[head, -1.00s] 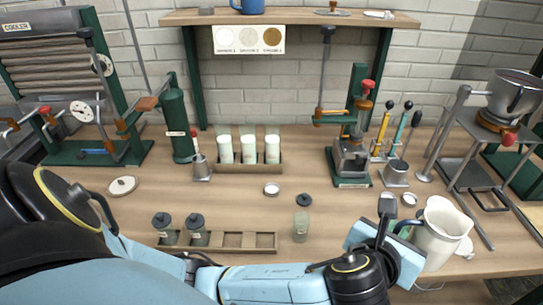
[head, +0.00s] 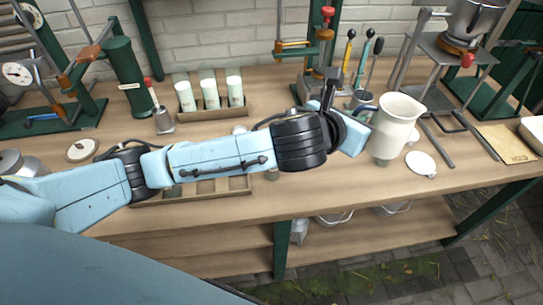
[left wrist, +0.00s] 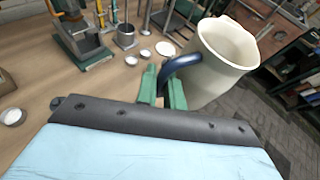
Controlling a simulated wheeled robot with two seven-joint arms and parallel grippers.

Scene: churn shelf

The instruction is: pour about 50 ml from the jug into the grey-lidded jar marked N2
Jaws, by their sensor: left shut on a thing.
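The cream jug (head: 395,128) is right of centre in the head view, roughly upright. It also shows in the left wrist view (left wrist: 212,70), its open mouth facing up. My left gripper (left wrist: 163,88) is shut on the jug's dark blue handle, with a green finger on each side. Whether the jug's base touches the bench I cannot tell. My left arm hides the lidded jars in the wooden rack (head: 210,186). No N2 mark can be read. My right gripper is out of view.
Three white-filled containers (head: 209,93) stand in a tray at the back. A white disc (head: 421,163) lies on the bench right of the jug. A metal stand with a pot (head: 474,20) is behind it, and the bench's front edge is close.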

